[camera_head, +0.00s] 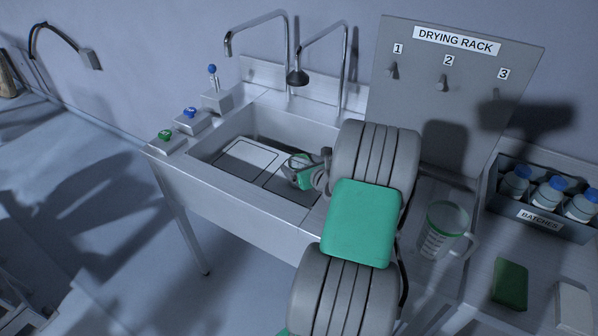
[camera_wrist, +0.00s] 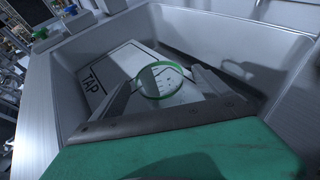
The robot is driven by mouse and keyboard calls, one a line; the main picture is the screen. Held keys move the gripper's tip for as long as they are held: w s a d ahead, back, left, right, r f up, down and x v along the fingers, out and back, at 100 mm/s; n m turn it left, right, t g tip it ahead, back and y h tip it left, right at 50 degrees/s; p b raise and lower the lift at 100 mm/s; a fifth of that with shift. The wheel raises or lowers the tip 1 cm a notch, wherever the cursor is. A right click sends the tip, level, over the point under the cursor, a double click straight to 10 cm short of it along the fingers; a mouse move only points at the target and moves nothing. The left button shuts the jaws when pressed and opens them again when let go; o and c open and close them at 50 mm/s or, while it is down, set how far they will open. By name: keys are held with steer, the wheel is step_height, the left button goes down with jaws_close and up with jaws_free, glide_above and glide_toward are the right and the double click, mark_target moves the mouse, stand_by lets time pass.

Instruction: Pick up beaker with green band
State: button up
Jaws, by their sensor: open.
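In the wrist view a clear beaker with a green band (camera_wrist: 160,97) around its rim shows in the sink, seen from above. My gripper (camera_wrist: 163,84) is open, with one finger on each side of the beaker's rim. I cannot tell whether the fingers touch it. In the head view my gripper (camera_head: 298,168) reaches down into the sink (camera_head: 220,143), and my own arm and hand mostly hide that beaker. A second clear beaker with a green rim (camera_head: 437,243), graduations and a handle stands upright on the counter right of my arm.
Coloured knobs (camera_head: 190,112) line the left edge. The DRYING RACK board (camera_head: 420,100) stands behind my arm.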

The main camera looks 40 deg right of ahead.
steer(key=shift+x, duration=1.1)
steer(key=c, duration=1.7)
